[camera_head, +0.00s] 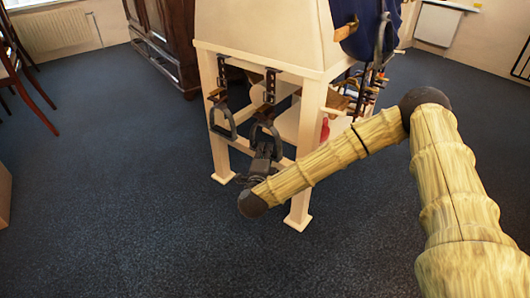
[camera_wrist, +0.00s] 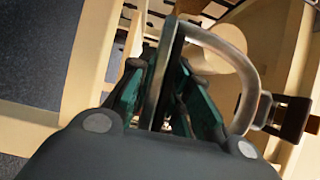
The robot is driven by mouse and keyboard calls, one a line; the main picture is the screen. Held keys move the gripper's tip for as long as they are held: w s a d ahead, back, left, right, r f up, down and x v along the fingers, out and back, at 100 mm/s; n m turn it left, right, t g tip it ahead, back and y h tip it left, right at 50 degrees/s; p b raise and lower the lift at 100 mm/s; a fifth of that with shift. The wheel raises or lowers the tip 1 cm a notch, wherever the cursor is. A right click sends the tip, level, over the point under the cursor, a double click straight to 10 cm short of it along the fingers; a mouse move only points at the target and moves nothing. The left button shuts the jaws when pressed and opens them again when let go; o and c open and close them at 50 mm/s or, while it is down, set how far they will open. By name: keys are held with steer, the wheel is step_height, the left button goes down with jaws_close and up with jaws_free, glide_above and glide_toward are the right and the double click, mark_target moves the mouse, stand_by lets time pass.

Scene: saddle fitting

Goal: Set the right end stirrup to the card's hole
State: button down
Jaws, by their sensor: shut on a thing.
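The right end stirrup (camera_head: 272,130), a dark metal loop, hangs at a front leg of the cream stand below a dark strap with holes (camera_head: 270,86). My gripper (camera_head: 263,150) is at its lower part. In the wrist view the teal fingers of my gripper (camera_wrist: 165,88) are closed on one side of the stirrup (camera_wrist: 243,62), whose pale curved bar arches to the right. A dark slotted piece (camera_wrist: 290,118) shows right of the loop. I cannot make out the card or which hole the strap is set at.
A second stirrup (camera_head: 223,124) hangs to the left on its own holed strap (camera_head: 221,72). The cream stand (camera_head: 312,130) has legs and rails close around my gripper. Several small items hang at its right side (camera_head: 370,85). The dark carpet (camera_head: 120,190) to the left is clear.

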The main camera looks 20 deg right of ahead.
steer(key=c, duration=1.3)
jaws_free()
steer(key=v, duration=1.1)
steer(key=shift+s+a+f, duration=0.1)
steer(key=shift+s+a, duration=0.05)
steer(key=shift+a, duration=0.1)
steer(key=shift+s, duration=0.3)
stand_by(0.3)
